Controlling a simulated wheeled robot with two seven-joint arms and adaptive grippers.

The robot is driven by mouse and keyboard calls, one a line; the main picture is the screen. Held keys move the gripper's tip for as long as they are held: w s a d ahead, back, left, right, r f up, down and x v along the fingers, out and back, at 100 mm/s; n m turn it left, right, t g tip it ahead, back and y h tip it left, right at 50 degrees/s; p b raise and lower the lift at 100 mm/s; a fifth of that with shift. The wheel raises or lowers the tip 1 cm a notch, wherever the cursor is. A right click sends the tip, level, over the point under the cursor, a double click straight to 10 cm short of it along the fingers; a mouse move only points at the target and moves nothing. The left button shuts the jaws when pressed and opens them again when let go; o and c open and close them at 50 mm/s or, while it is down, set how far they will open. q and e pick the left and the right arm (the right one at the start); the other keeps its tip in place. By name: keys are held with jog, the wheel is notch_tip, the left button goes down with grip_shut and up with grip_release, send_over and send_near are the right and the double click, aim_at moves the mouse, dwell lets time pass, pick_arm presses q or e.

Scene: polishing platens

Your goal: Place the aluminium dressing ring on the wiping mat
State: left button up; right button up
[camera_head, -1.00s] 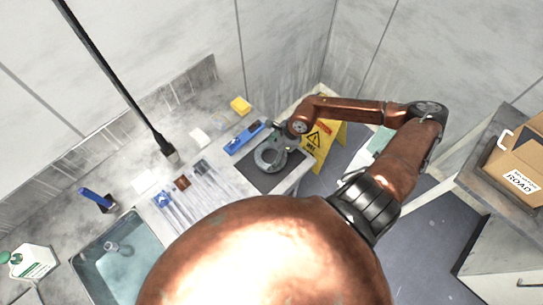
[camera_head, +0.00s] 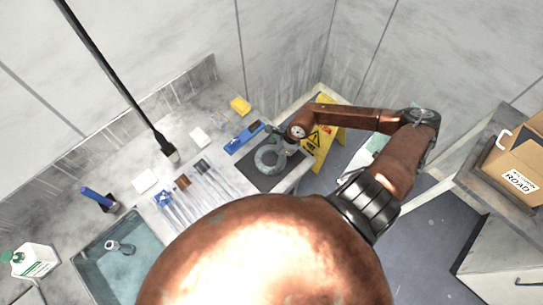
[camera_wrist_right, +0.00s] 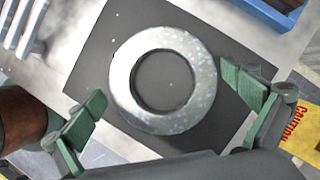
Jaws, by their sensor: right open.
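The aluminium dressing ring (camera_wrist_right: 196,64) is a flat grey ring with a wide hole. It lies flat on the dark wiping mat (camera_wrist_right: 95,50) in the right wrist view. In the head view the ring (camera_head: 260,158) also lies on the mat (camera_head: 245,166), near the counter's right end. My right gripper (camera_wrist_right: 160,108) is open, with one green fingertip on each side of the ring and clear space between fingers and ring. My left gripper is not in view.
A yellow block (camera_head: 240,105), white pads, a rack of strips (camera_head: 197,195) and a sink (camera_head: 130,262) are along the counter. A yellow caution sign (camera_head: 325,140) stands past the counter end.

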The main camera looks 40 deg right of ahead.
jog(key=shift+r, duration=0.1)
jog(key=v, duration=1.2)
